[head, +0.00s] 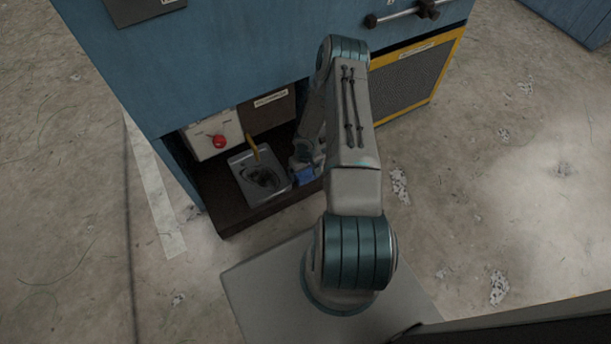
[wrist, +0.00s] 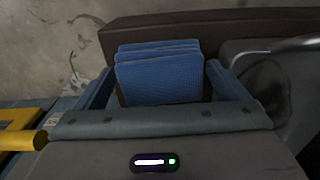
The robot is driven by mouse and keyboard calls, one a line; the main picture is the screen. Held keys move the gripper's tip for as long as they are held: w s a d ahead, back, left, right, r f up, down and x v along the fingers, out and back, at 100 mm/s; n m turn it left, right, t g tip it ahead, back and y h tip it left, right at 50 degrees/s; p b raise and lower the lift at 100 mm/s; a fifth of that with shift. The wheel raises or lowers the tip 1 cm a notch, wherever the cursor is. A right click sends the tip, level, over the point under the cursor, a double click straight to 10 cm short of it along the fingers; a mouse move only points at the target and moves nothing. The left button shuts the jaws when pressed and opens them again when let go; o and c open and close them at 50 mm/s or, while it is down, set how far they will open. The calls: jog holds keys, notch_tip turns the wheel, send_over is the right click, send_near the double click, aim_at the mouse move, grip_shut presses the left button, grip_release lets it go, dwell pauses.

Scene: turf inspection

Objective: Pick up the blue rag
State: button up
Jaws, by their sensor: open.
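The blue rag (wrist: 160,80) is a folded stack of several layers in the middle of the wrist view. In the head view a small part of the blue rag (head: 305,174) shows below the end of my arm, beside a grey tray. My gripper (wrist: 159,68) is open in the wrist view, with one finger at the left of the rag and one at the right. Whether either finger touches the rag I cannot tell. The lower front of the rag is hidden behind the gripper body. In the head view my arm hides most of the gripper.
The grey tray (head: 248,193) with dark contents and a yellow handle (head: 254,149) stands left of the rag on a dark shelf (head: 228,214). A pale box with a red button (head: 219,141) is behind it. The blue cabinet (head: 240,60) overhangs the shelf. A yellow-framed grille (head: 412,75) is at right.

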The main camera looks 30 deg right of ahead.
jog(key=shift+f, duration=0.15)
jog(key=c, duration=0.8)
jog(key=shift+c, duration=0.2)
jog(key=shift+r, duration=0.45)
notch_tip(320, 180, up, 4)
jog(key=shift+f+p, duration=0.1)
jog(key=shift+p, duration=1.15)
jog(key=s+d+r+p, duration=0.2)
jog(key=s+d+r, duration=0.4)
jog(key=s, duration=0.3)
jog(key=shift+d+r+p, duration=0.2)
jog(key=shift+d+p, duration=0.15)
jog(key=shift+d, duration=0.35)
